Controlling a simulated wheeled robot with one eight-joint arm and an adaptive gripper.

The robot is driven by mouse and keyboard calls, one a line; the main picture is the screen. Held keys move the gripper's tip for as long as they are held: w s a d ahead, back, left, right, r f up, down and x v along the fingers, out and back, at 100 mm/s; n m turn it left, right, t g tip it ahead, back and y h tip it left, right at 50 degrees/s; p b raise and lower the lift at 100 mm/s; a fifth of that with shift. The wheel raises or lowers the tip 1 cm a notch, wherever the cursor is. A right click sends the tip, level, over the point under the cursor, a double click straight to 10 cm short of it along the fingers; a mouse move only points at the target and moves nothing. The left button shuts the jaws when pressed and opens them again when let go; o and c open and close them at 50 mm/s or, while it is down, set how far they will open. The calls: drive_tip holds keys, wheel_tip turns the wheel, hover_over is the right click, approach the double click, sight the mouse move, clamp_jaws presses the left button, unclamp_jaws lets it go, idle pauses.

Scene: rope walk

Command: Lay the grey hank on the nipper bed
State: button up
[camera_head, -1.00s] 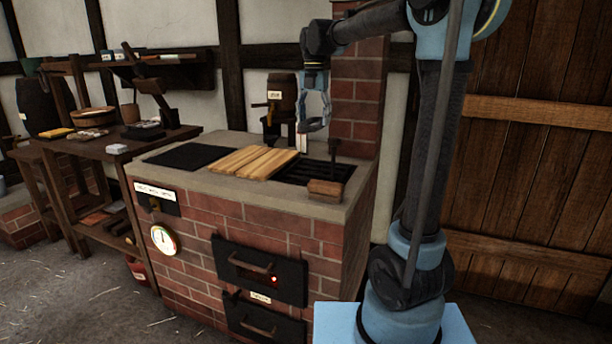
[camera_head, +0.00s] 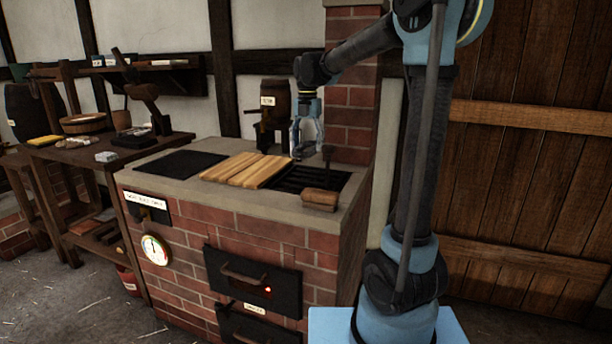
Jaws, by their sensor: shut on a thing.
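My gripper (camera_head: 304,152) is shut on a small pale thing, mostly hidden by the fingers; I cannot tell whether it is the grey hank. The gripper points down just above the far right part of the brick stove top, by the right end of the slatted wooden board (camera_head: 246,169) and the dark barred opening (camera_head: 312,178). A dark lever device (camera_head: 142,94) on the left bench may be the nipper; its bed is not clear at this size. A small pale grey block (camera_head: 106,156) lies at that bench's front edge.
A small barrel (camera_head: 275,100) stands behind the stove top, close to my gripper. A wooden block with an upright dark handle (camera_head: 321,199) sits at the right front. A black plate (camera_head: 180,163) lies flat at the left. A brick chimney (camera_head: 350,95) rises behind.

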sight(308, 181)
wheel_tip(308, 181, down, 11)
idle(0.6)
drive_tip(key=o, duration=1.2)
drive_tip(key=shift+f, duration=0.2)
wheel_tip(308, 181, up, 18)
drive_tip(key=d, duration=0.1)
drive_tip(key=shift+w+f, duration=0.15)
drive_tip(key=shift+f, duration=0.1)
